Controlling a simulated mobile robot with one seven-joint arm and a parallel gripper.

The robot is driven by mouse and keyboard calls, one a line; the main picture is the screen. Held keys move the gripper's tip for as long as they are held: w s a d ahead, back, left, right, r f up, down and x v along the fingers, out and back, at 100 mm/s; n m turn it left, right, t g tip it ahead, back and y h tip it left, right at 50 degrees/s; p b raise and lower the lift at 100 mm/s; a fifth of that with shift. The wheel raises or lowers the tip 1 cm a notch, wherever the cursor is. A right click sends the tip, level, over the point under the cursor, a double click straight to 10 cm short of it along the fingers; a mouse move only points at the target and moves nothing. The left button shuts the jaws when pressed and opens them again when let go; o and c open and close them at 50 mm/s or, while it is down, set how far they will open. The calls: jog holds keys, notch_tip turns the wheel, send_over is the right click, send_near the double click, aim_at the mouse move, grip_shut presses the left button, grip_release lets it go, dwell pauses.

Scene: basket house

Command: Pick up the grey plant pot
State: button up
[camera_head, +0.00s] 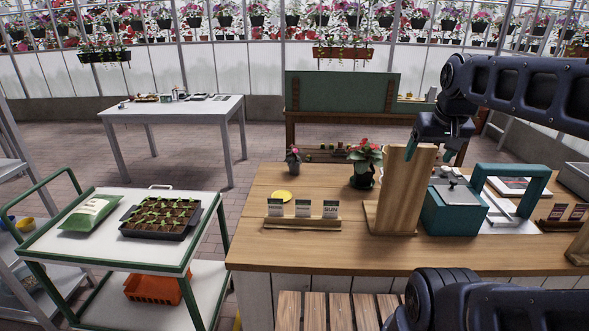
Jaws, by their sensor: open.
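A small greyish pot (293,167) with a little dark plant stands upright on the wooden counter (340,253), towards its back left. A larger dark pot (362,181) with a red-and-green leafy plant stands to its right; which pot counts as grey is hard to tell at this size. My gripper (430,153) hangs from the upper right with its teal fingertips apart and nothing visible between them except the view of a wooden upright stand behind. It is well to the right of both pots and touches neither.
The tall wooden stand (402,195) is just below my gripper, right of the pots. A teal box (452,212) and teal frame stand further right. A card holder (302,223) and yellow dish (284,196) lie at left. A green-edged cart (70,245) stands left of the counter.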

jog(key=w+a+r+n+g, duration=0.15)
jog(key=w+a+r, duration=0.25)
jog(key=w, duration=0.5)
jog(key=w+a+r+n, duration=0.3)
jog(key=w+a+r, duration=0.1)
jog(key=w, duration=0.5)
jog(key=w+a+r+n+g, duration=0.1)
jog(key=w+a+r+n, duration=0.25)
jog(key=w, duration=0.55)
jog(key=n+g, duration=0.2)
jog(key=n, duration=0.6)
send_over(295, 162)
notch_tip(295, 162, down, 11)
notch_tip(295, 162, down, 33)
jog(key=shift+a+f, duration=0.1)
jog(key=shift+f, duration=0.1)
jog(key=c, duration=1.1)
jog(key=shift+r, duration=0.1)
jog(key=shift+c, duration=0.2)
